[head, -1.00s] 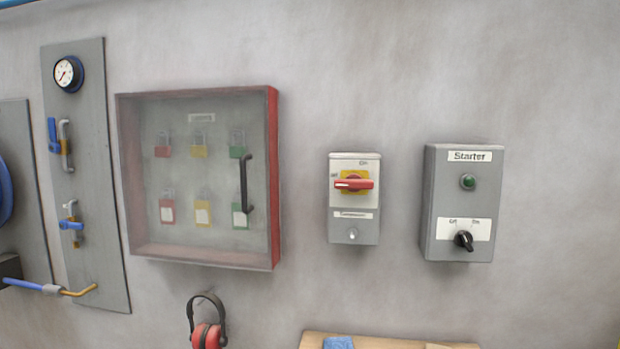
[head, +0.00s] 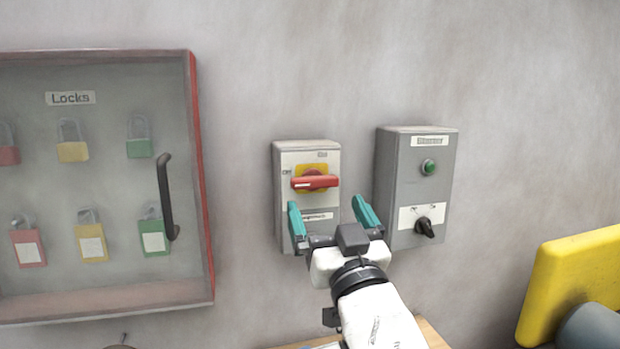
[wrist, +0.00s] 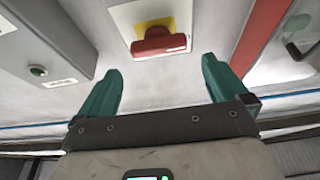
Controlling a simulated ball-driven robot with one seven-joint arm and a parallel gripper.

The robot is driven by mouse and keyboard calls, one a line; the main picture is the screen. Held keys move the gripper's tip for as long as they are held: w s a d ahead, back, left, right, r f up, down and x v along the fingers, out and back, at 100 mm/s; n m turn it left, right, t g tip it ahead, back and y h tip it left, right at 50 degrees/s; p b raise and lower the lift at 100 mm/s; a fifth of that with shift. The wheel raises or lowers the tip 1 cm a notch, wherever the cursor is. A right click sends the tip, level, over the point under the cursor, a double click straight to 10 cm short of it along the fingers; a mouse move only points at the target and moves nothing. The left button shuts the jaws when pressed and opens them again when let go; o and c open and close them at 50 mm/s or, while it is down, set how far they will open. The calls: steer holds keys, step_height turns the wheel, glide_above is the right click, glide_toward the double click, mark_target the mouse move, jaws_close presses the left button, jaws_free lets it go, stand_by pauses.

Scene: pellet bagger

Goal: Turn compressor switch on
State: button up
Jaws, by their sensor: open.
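The compressor switch is a grey and white wall box (head: 289,158) with a red handle (head: 316,183) on a yellow plate. The handle lies level, its left end toward a small mark that looks like "Off". My gripper (head: 331,212) is open and empty, its teal fingers spread just below and in front of the handle, the right finger over the gap beside the box. In the wrist view the red handle (wrist: 160,42) shows ahead, between and beyond the two fingertips (wrist: 157,65). I see no contact with the handle. The lower part of the box is partly hidden by my gripper.
The grey Starter box (head: 391,180), with a green button and black knob, hangs close to the right of the switch. A red-framed lock cabinet (head: 204,200) with a black handle is on the left. A yellow object (head: 570,275) stands at lower right. A wooden top (head: 432,335) is below.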

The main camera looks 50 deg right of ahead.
mark_target(317, 184)
steer(key=p+x, duration=0.2)
steer(key=x, duration=0.5)
steer(key=shift+d, duration=0.1)
steer(key=shift+c, duration=0.2)
steer(key=shift+f, duration=0.1)
steer(key=c, duration=0.7)
steer(key=shift+o, duration=0.2)
